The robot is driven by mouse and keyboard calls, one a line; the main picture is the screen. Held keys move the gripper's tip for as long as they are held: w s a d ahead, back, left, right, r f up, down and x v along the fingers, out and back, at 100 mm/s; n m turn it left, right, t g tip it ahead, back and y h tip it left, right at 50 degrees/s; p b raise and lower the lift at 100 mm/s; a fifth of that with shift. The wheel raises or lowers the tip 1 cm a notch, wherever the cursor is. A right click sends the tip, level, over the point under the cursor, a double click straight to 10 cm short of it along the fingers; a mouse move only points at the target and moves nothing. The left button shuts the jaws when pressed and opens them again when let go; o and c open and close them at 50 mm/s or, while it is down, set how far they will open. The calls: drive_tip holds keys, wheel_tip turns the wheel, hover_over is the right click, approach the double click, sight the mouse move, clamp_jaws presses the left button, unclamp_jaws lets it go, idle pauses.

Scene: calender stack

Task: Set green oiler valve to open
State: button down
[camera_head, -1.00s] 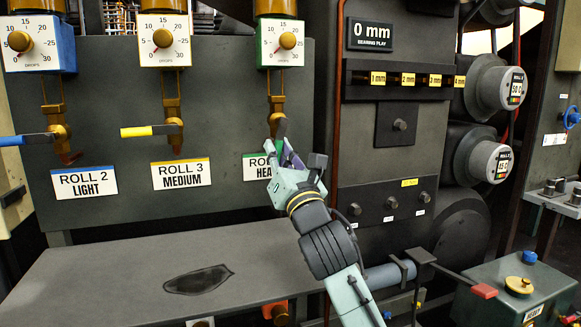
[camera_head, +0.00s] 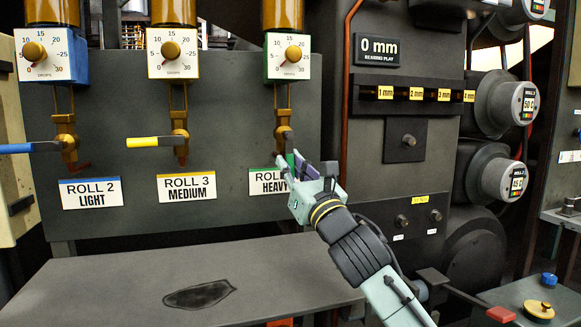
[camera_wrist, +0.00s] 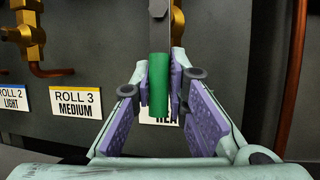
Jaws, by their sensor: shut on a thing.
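The green handle (camera_wrist: 159,85) of the oiler valve stands between my fingers in the wrist view. My gripper (camera_wrist: 160,68) is shut on it, with a purple pad on each side. The grip points down in that view, below a grey lever. In the head view the brass valve (camera_head: 284,138) hangs under the green-framed dial (camera_head: 288,56). My gripper (camera_head: 299,167) is just below that valve and hides most of the handle. The ROLL HEAVY label (camera_head: 268,181) is partly covered by my gripper.
The blue lever (camera_head: 18,148) and yellow lever (camera_head: 143,142) on the neighbouring valves point left. A grey ledge (camera_head: 110,275) runs below the panel. A red-brown pipe (camera_head: 346,75) rises right of the green valve.

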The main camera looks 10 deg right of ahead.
drive_tip(key=c, duration=1.6)
unclamp_jaws()
drive_tip(key=shift+a, duration=0.1)
drive_tip(key=v, duration=1.2)
drive_tip(key=shift+w+a, duration=0.1)
